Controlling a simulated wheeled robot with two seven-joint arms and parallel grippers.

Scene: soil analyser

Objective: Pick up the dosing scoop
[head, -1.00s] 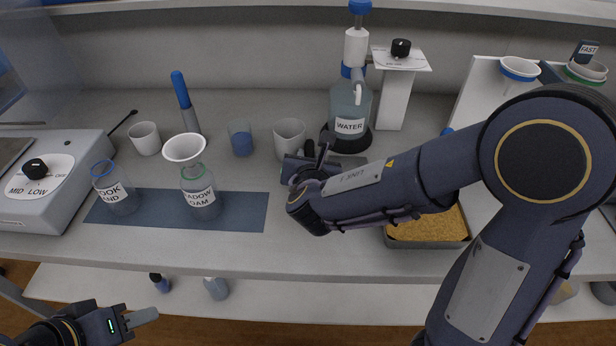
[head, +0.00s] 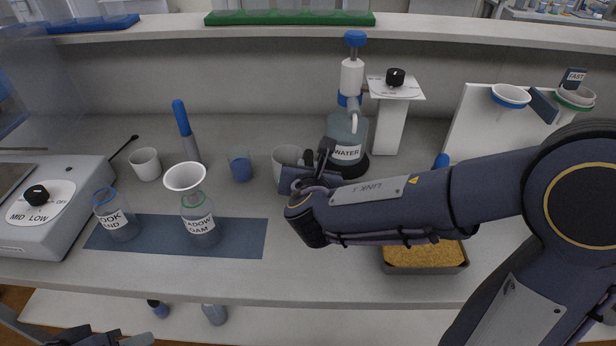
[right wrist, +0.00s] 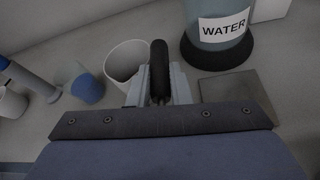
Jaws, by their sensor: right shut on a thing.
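My right gripper (right wrist: 159,88) is shut on a thick black handle (right wrist: 158,66), which I take to be the dosing scoop's. The handle stands up between the fingers. The scoop's bowl is hidden. In the head view the black handle (head: 308,157) shows above the right gripper (head: 303,176), in front of the white cup (head: 284,160) and left of the water bottle (head: 347,150). My left gripper (head: 138,340) is only partly in view at the bottom left edge, and its jaws cannot be judged.
A grey square plate (right wrist: 236,88) lies in front of the bottle. Left are a blue-filled beaker (head: 240,168), a funnel-topped bottle (head: 200,215), another labelled bottle (head: 118,220) and a dial device (head: 40,215). A tray of yellow grain (head: 425,268) sits under my right arm.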

